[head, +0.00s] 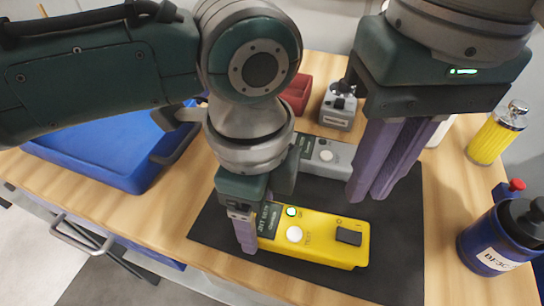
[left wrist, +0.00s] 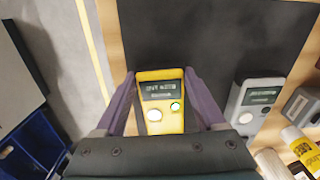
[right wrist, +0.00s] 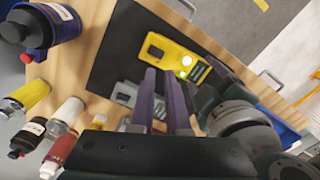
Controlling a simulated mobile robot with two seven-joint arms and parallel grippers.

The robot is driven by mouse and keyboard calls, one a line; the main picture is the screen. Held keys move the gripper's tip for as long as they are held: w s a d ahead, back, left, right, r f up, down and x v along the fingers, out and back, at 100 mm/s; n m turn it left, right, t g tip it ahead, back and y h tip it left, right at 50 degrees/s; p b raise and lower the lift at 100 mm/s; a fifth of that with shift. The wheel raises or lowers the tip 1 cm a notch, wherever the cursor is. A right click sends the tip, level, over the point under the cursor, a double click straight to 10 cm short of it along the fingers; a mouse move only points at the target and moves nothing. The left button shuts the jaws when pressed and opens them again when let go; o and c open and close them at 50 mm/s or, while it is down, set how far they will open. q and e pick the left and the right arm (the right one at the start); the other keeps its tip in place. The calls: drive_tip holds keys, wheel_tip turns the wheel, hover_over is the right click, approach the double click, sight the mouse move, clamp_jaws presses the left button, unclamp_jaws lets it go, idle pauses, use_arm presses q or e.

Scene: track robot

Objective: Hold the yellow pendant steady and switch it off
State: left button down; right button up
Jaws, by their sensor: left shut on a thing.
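The yellow pendant (head: 318,252) lies flat on a black mat (head: 400,235). It has a dark display at its left end, a lit green lamp, a white round button and a black rocker switch at its right end. My left gripper (head: 258,222) is shut on the display end, one finger on each long side; the left wrist view shows the pendant (left wrist: 160,122) between the fingers. My right gripper (head: 378,190) is shut and empty, pointing down above the mat, behind and above the switch end. The right wrist view shows the whole upper face of the pendant (right wrist: 173,50).
A grey pendant (head: 335,158) lies on the mat behind the yellow one, partly hidden by my arms. A grey device (head: 338,108), red bin (head: 297,94) and blue tray (head: 100,150) stand further back and left. A yellow can (head: 492,138) and blue bottle (head: 490,245) stand right.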

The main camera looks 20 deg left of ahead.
sight(342, 233)
drive_tip(key=shift+a+f+n, duration=0.15)
drive_tip(key=shift+a+n, duration=0.1)
drive_tip(key=shift+n, duration=0.15)
drive_tip(key=shift+c, duration=0.7)
drive_tip(key=shift+f, duration=0.35)
clamp_jaws()
drive_tip(key=shift+f, duration=2.85)
drive_tip(key=shift+f, duration=0.15)
drive_tip(key=shift+f, duration=0.75)
drive_tip(key=shift+r, duration=3.05)
